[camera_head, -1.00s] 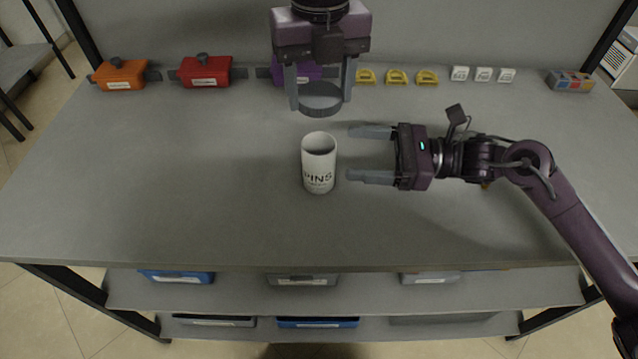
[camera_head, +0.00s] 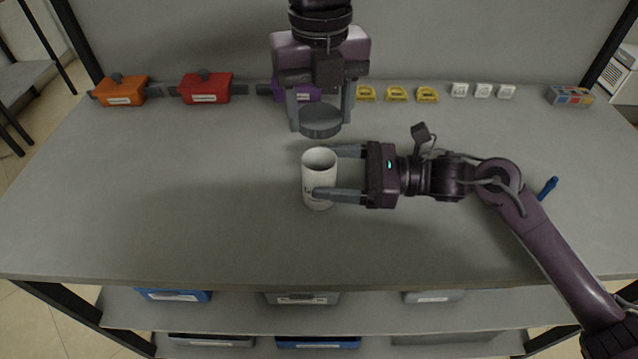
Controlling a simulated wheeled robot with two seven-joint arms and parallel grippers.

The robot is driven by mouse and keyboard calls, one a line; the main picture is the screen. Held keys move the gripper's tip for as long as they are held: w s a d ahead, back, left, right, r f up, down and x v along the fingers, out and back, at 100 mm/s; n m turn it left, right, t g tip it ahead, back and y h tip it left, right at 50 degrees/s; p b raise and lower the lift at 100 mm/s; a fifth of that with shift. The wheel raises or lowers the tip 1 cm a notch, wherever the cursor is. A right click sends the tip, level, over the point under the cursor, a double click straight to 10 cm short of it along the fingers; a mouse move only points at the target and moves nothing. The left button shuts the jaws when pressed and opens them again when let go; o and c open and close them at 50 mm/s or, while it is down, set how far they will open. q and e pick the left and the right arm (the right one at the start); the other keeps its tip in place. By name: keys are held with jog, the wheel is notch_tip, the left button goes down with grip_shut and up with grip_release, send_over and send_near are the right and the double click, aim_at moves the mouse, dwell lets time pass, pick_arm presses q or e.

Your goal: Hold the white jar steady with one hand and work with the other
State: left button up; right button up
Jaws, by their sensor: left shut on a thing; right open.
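The white jar (camera_head: 319,164) stands upright and open-topped in the middle of the table; its printed label is mostly hidden by a finger of my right gripper. My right gripper (camera_head: 338,173) comes from the right with its jaws open, one finger in front of the jar and one behind its far side. My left gripper (camera_head: 321,118) hangs above and behind the jar, shut on a round grey lid (camera_head: 321,122). The lid is held level, apart from the jar.
On the table's back edge stand an orange box (camera_head: 120,91), a red box (camera_head: 205,88), a partly hidden purple box (camera_head: 296,93), yellow items (camera_head: 397,94), white blocks (camera_head: 483,90) and a multicoloured box (camera_head: 570,96). A blue object (camera_head: 548,187) lies right. The table's left side is clear.

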jog(key=shift+w+a, duration=0.1)
jog(key=shift+a, duration=1.05)
jog(key=c, duration=1.5)
pick_arm(q)
send_over(320, 151)
jog(key=s, duration=0.3)
jog(key=shift+f, duration=2.5)
jog(key=shift+f, duration=0.9)
jog(key=shift+f, duration=0.5)
